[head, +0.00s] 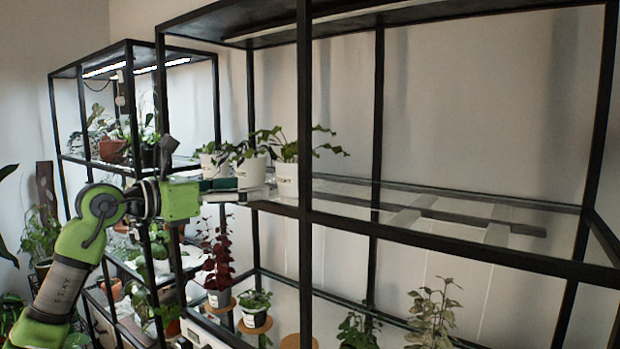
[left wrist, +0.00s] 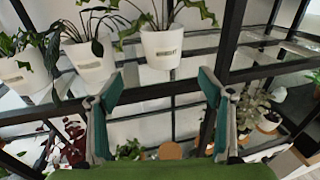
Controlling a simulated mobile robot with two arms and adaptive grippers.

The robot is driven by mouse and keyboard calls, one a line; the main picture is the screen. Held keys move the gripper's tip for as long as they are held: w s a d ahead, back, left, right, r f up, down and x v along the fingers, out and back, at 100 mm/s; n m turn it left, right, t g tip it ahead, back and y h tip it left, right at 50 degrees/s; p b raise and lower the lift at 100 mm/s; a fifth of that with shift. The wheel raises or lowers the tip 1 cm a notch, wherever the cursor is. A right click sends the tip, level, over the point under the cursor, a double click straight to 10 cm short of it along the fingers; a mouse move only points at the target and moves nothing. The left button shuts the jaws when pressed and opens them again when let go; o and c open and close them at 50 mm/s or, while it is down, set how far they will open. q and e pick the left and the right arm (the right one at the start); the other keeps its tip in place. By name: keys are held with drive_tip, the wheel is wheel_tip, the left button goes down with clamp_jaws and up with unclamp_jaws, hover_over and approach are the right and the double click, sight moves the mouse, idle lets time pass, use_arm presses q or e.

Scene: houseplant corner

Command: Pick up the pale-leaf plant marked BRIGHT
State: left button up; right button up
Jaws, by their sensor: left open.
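The pale-leaf plant (head: 433,315) stands low at the right of the head view; its pot is cut off by the picture edge. In the left wrist view, a pale-leaved plant (left wrist: 252,106) is at the right, beyond the right finger. I cannot read any label on it. My left gripper (head: 245,188) is open and empty at upper-shelf height, beside the white pots and far left of the pale-leaf plant. Its two teal-padded fingers (left wrist: 155,84) are spread apart in the left wrist view. My right gripper is not in view.
Several white pots with dark green plants, one of them the labelled pot (left wrist: 162,48), stand on the upper glass shelf (head: 420,205). A black post (head: 305,130) rises near them. A red-leaved plant (head: 217,255) stands below. The upper shelf's right side is clear of pots.

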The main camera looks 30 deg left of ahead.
sight(281, 180)
use_arm(q)
drive_tip(key=p+x, duration=0.2)
drive_tip(key=x, duration=0.1)
drive_tip(key=p+x, duration=0.1)
drive_tip(key=x, duration=0.1)
drive_tip(key=shift+w+d+r+p, duration=0.15)
drive_tip(key=shift+r+p, duration=0.2)
drive_tip(key=shift+r, duration=0.05)
drive_tip(key=shift+f+p+x, duration=0.25)
drive_tip(key=shift+p+x, duration=0.1)
drive_tip(key=shift+x, duration=0.8)
drive_tip(key=shift+w+f, duration=0.1)
drive_tip(key=shift+w, duration=0.2)
drive_tip(key=w+p, duration=0.1)
drive_tip(key=w+d+p, duration=0.1)
drive_tip(key=shift+w+d+r+p, duration=0.1)
drive_tip(key=shift+w+r+p, duration=0.1)
drive_tip(key=shift+p, duration=0.2)
drive_tip(key=shift+p+x, duration=0.4)
drive_tip(key=shift+x, duration=0.7)
drive_tip(key=shift+w+d+f, duration=0.1)
drive_tip(key=shift+w+f, duration=0.1)
drive_tip(key=shift+f, duration=0.1)
drive_tip(key=shift+s, duration=0.1)
drive_tip(key=c, duration=1.5)
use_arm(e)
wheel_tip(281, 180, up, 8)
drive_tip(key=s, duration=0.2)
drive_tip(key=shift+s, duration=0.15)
